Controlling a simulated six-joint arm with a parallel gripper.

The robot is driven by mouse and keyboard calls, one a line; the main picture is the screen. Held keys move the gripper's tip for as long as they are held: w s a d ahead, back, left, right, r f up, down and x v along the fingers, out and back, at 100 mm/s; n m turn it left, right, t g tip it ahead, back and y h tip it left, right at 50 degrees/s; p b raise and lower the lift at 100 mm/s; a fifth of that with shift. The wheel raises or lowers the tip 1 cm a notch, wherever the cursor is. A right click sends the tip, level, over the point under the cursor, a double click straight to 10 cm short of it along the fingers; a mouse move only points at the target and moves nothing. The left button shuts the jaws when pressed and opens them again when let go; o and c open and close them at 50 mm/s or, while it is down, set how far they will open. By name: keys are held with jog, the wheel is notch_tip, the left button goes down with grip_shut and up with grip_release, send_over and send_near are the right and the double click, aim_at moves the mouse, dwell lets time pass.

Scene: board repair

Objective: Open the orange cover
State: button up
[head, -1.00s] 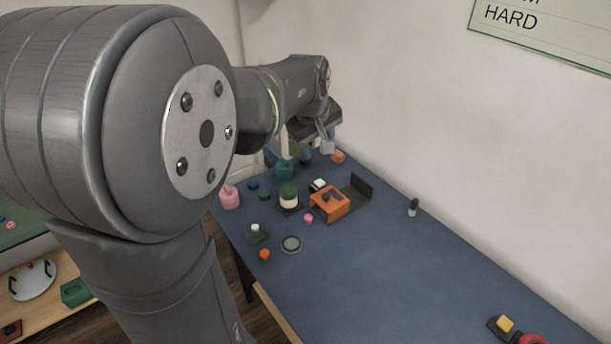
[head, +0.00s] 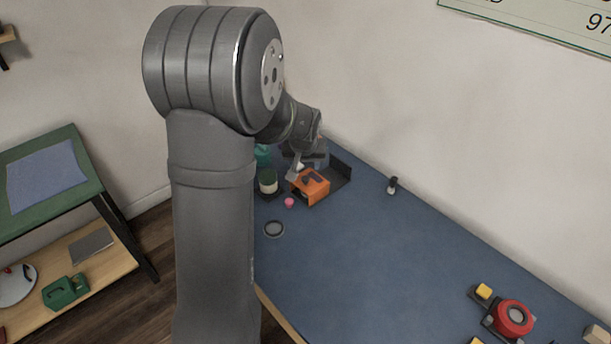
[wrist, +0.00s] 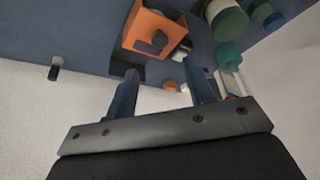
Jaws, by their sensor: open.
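The orange cover (head: 312,186) is a box-like shape at the back of the blue table, beside a dark upright plate. A dark purple patch or handle shows on its face. In the wrist view the orange cover (wrist: 152,30) is at the top, beyond my fingers and a little left of centre. My gripper (wrist: 163,88) is open, with its two fingers apart and nothing between them. In the head view my gripper (head: 297,170) is just behind and left of the cover, partly hidden by my arm. I cannot tell whether a fingertip touches the cover.
A green and white jar (head: 268,181) and a pink knob (head: 289,202) are close to the cover. A grey ring (head: 274,229) lies nearer. A small dark bottle (head: 392,185) stands to the right. The middle of the blue table (head: 370,260) is clear.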

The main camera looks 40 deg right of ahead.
aim_at(306, 178)
jog(key=x, duration=0.9)
